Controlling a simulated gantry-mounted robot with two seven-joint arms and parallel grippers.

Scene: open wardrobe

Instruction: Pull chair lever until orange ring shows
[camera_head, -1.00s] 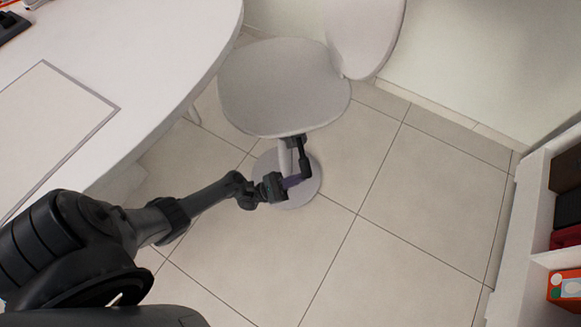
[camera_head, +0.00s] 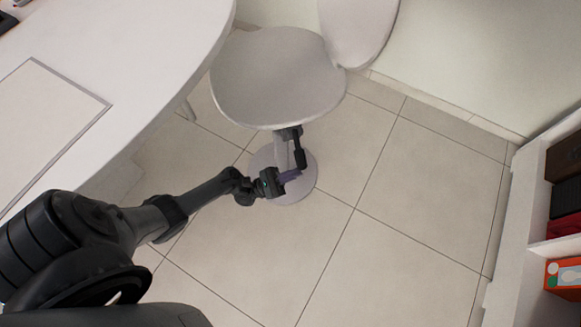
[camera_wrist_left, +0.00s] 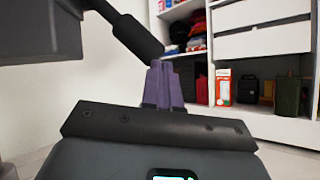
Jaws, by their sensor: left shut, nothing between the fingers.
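A light grey chair (camera_head: 275,80) stands beside the desk on a round base. Its black lever (camera_head: 299,152) hangs under the front of the seat, pointing down. In the left wrist view the lever (camera_wrist_left: 137,36) crosses from upper left, its end just above the fingertips. No orange ring shows on it. My left gripper (camera_head: 290,176) reaches in from the left, just below the lever's end. Its purple fingers (camera_wrist_left: 163,84) are shut together with nothing between them. Whether they touch the lever I cannot tell. My right gripper is in neither view.
A white desk (camera_head: 150,60) with a rounded edge fills the upper left. A white shelf unit (camera_head: 513,245) with dark and red items stands at the right. Tiled floor (camera_head: 390,230) between chair and shelf is clear.

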